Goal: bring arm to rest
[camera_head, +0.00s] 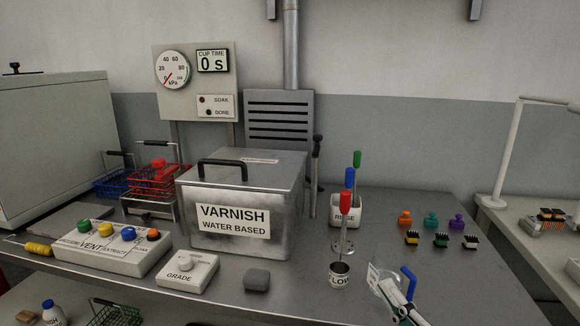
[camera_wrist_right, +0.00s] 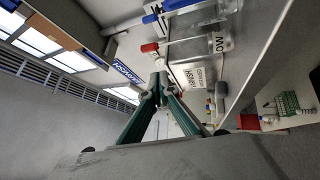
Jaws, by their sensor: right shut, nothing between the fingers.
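My right gripper (camera_head: 395,293) is low at the right front of the bench in the head view, near a blue-handled item (camera_head: 408,282) and a clear packet-like item (camera_head: 376,277). Whether it touches either is hard to tell. In the right wrist view the dark green fingers of my right gripper (camera_wrist_right: 160,82) meet at their tips with nothing between them. My left gripper does not show in either view.
A metal varnish box (camera_head: 270,185) stands mid-bench. The bench's right front is mostly clear.

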